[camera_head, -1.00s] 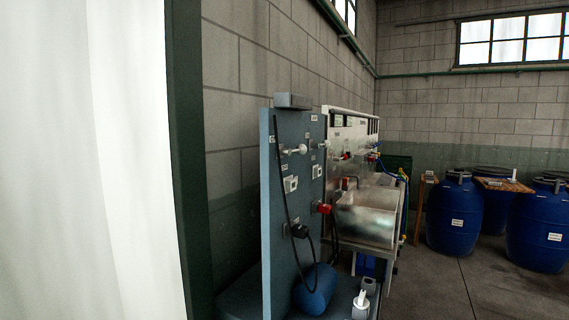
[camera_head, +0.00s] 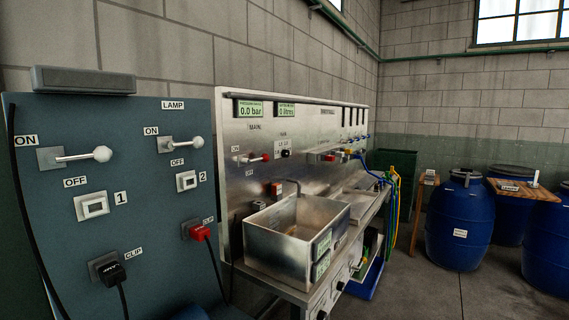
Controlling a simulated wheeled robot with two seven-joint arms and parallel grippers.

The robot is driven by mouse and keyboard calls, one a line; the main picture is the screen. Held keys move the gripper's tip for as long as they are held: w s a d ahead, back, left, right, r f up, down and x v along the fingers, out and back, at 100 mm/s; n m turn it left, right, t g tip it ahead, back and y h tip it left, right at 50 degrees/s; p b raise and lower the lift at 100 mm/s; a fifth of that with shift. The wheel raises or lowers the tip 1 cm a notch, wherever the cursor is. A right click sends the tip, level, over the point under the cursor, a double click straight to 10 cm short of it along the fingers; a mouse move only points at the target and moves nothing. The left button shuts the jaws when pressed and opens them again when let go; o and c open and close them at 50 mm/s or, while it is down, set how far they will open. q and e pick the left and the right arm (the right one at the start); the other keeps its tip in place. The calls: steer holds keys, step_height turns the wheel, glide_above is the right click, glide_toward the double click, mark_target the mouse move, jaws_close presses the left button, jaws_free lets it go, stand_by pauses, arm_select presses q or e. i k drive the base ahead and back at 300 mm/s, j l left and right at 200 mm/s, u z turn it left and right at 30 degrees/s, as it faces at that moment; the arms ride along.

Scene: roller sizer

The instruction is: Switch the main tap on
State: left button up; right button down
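The lever points right, roughly level. Two green displays (camera_head: 249,108) above it read 0.0 bar and 0 litres. Neither of my grippers is in view.
A blue panel (camera_head: 150,240) with two white-knobbed levers, sockets and plugged cables stands at near left. A steel sink (camera_head: 262,252) juts out below the tap. Blue barrels (camera_head: 460,225) stand at right. The floor in front of them is clear.

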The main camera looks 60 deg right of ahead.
mark_target(264, 158)
steer(key=k+l, duration=0.1)
steer(key=l, duration=0.25)
steer(key=k+l, duration=0.15)
steer(key=l, duration=0.15)
steer(key=k+l, duration=0.1)
steer(key=l, duration=0.25)
steer(key=k+l, duration=0.1)
steer(key=l, duration=0.2)
